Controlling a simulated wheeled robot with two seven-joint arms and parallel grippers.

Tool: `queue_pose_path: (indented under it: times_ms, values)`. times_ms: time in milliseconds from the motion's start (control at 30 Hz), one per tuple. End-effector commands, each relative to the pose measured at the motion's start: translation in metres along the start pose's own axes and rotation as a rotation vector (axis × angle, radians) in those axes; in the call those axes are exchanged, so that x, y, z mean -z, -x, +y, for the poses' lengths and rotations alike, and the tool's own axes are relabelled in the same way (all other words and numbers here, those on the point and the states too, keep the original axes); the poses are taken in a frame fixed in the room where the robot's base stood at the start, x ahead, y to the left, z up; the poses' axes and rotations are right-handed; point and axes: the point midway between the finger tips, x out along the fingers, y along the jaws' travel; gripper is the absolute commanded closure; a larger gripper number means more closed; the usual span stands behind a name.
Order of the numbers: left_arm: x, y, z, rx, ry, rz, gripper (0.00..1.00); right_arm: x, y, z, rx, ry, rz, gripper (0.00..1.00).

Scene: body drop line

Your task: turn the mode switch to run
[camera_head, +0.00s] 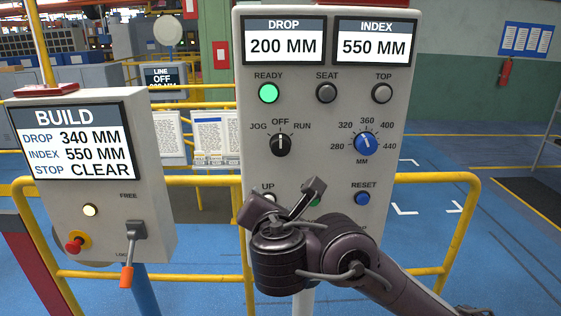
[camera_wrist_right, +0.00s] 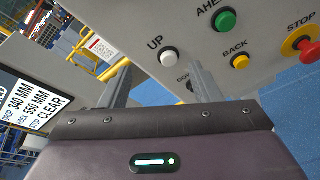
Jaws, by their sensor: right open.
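The mode switch (camera_head: 280,145) is a black knob on the light grey control panel (camera_head: 225,130). Its labels read JOG, OFF and RUN, and its white mark points up at OFF. My right gripper (camera_head: 288,203) is below the switch, in front of the panel's lower part. In the wrist view my right gripper (camera_wrist_right: 161,78) is open and empty, its fingers wide apart. The white UP button (camera_wrist_right: 169,57) shows between and beyond the fingers. The switch is not seen in the wrist view. My left gripper is not in view.
A blue dial (camera_head: 366,143) is right of the switch. Blue RESET (camera_head: 362,198), green AHEAD (camera_wrist_right: 225,20), yellow BACK (camera_wrist_right: 241,62) and red STOP (camera_wrist_right: 308,50) buttons are nearby. A BUILD box (camera_head: 155,190) stands left; yellow railing (camera_head: 465,215) runs behind.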

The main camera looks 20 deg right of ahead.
Motion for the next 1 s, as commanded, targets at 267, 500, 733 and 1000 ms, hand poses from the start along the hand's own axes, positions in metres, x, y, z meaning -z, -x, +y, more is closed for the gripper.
queue_pose_path:
  times_ms: [267, 500, 733, 1000]
  values:
    - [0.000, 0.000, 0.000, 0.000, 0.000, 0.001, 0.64, -0.071, 0.031, 0.025, -0.044, 0.336, -0.262, 0.43]
    - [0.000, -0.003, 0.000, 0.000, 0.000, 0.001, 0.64, -0.081, 0.011, 0.028, -0.042, 0.357, -0.279, 0.43]
    - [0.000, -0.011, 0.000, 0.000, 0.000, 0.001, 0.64, -0.089, -0.021, 0.030, -0.040, 0.353, -0.278, 0.43]
    - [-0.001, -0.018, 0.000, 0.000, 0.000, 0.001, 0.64, -0.093, -0.040, 0.033, -0.044, 0.351, -0.273, 0.43]
